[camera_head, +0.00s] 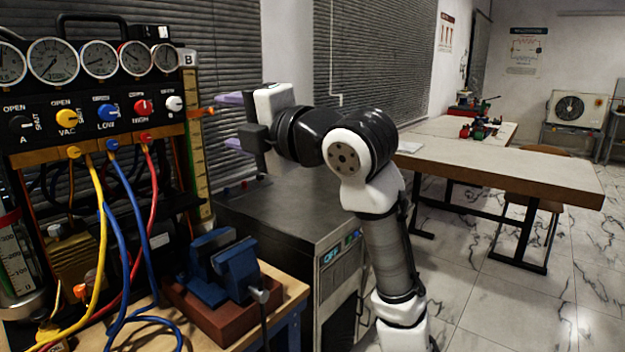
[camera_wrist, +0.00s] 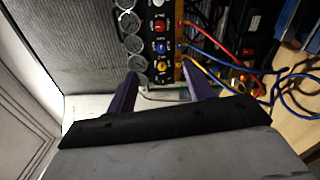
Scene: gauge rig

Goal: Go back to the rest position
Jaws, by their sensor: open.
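My gripper (camera_head: 232,122) is raised above the grey metal cabinet, to the right of the gauge rig, with its fingers pointing left. Its two purple fingers stand apart with nothing between them. In the wrist view the gripper (camera_wrist: 160,92) also shows its fingers spread and empty. The gauge rig (camera_head: 92,130) has a row of round gauges over a black panel with yellow, blue, red, white and black knobs. The rig's panel also shows in the wrist view (camera_wrist: 160,40), beyond the fingertips. The fingers appear apart from the rig.
A blue vise (camera_head: 225,265) on a brown base sits on the wooden bench below my gripper. Yellow, blue and red hoses (camera_head: 97,240) hang from the rig. The grey cabinet (camera_head: 285,215) stands beneath my forearm. A wooden table (camera_head: 500,170) stands at the right, with open tiled floor before it.

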